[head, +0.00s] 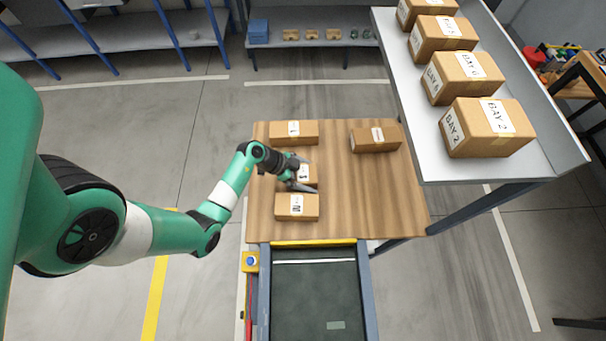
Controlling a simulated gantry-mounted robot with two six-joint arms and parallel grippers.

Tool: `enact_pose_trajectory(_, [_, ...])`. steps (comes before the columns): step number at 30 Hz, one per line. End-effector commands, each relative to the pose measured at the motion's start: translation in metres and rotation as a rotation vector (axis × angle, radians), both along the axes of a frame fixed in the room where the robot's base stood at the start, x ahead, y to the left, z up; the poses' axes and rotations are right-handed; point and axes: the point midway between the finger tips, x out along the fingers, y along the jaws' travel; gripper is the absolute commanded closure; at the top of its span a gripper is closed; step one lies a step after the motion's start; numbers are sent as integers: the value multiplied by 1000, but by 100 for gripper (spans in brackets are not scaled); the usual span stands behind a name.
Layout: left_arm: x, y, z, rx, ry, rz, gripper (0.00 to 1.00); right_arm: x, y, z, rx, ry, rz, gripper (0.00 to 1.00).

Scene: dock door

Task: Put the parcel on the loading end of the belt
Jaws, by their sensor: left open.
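Several cardboard parcels with white labels lie on the wooden table (350,190). The dark belt (315,300) runs from the table's front edge, with a yellow strip (313,243) at that end. My right gripper is out of view.
A grey shelf (450,171) at the right holds several larger boxes, one marked BAY 2 (510,143). A post with a blue button (250,261) stands left of the belt. A back shelf (310,43) holds small items. The table's middle is clear.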

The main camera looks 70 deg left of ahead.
Motion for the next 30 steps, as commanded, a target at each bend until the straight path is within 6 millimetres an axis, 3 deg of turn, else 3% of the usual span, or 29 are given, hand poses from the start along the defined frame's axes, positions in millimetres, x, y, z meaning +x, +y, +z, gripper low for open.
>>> enact_pose_trajectory(5, [1,0,1,1,0,1,0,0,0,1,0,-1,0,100])
enact_pose_trajectory(6, [0,0,1,1,0,1,4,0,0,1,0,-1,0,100])
enact_pose_trajectory(21, [0,0,1,0,-1,1,91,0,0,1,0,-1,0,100])
enact_pose_trajectory(30, [1,0,11,0,-2,1,91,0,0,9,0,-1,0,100])
